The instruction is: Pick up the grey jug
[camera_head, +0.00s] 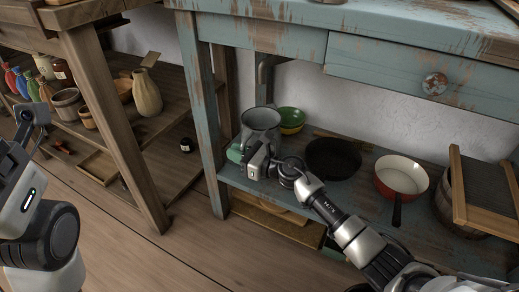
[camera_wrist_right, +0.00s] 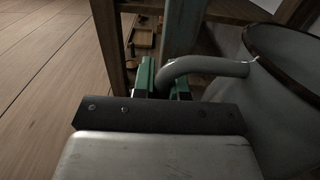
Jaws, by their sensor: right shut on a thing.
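The grey jug (camera_head: 261,119) stands on the lower shelf of the blue table, near its left end, and looks upright. My right gripper (camera_head: 237,153) is in front of it and shut on its handle. In the right wrist view the jug (camera_wrist_right: 285,95) fills the right side, and its curved handle (camera_wrist_right: 205,66) runs between the green fingertips of the gripper (camera_wrist_right: 163,80). The jug's base is hidden behind the gripper in the head view. Part of my left gripper (camera_head: 32,118) shows at the left edge, away from the jug; its jaws are unclear.
A green bowl (camera_head: 290,119) stands right behind the jug. A black pan (camera_head: 333,158), a red-and-white pan (camera_head: 402,174) and a wooden bucket (camera_head: 445,203) stand to the right. The blue table leg (camera_head: 203,110) is close on the left, and the tabletop overhangs.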

